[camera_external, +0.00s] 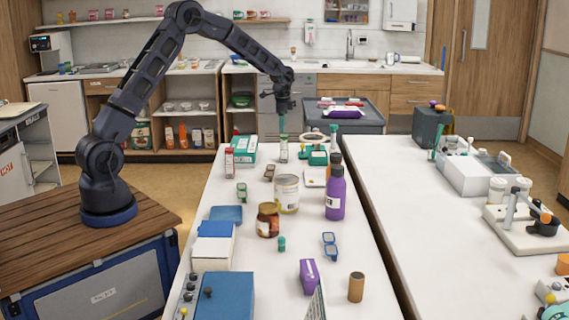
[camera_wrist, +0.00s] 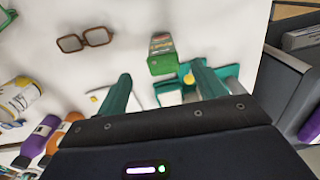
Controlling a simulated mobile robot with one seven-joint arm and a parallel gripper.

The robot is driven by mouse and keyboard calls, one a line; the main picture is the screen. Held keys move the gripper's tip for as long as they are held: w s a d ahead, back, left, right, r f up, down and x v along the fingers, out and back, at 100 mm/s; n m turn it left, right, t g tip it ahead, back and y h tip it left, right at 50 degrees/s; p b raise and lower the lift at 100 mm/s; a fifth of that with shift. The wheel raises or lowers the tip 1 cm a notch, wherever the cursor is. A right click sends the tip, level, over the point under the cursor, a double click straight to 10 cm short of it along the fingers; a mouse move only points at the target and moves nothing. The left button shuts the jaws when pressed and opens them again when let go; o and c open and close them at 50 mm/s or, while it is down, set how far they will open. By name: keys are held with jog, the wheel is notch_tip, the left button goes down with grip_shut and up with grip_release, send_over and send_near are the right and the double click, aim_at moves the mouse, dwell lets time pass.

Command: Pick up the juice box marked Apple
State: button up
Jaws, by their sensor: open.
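A small green carton (camera_external: 283,155) stands upright on the white table, below my gripper in the external view. It looks like the juice box, but its lettering is too small to read. In the wrist view the green carton (camera_wrist: 162,55) shows its green top and a multicoloured side, beyond the fingertips and between their lines. My gripper (camera_external: 281,122) points down above the carton, and its teal fingers (camera_wrist: 162,85) are spread apart with nothing held between them.
Brown glasses (camera_external: 269,172), a teal item (camera_external: 318,157), a green-and-white box (camera_external: 243,149) and a red-and-white container (camera_external: 229,162) are near the carton. A jar (camera_external: 286,193) and a purple bottle (camera_external: 335,196) stand nearer the camera. A grey cart (camera_external: 345,122) stands behind.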

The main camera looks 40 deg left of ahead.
aim_at(284, 147)
jog(key=shift+w+d+f, duration=0.1)
jog(key=shift+w+f, duration=0.05)
jog(key=shift+f, duration=1.75)
jog(key=shift+w+d+f, duration=0.1)
jog(key=shift+w+f, duration=0.05)
jog(key=shift+f, duration=1.7)
jog(key=shift+w+f, duration=0.15)
jog(key=shift+f, duration=1.75)
jog(key=c, duration=1.2)
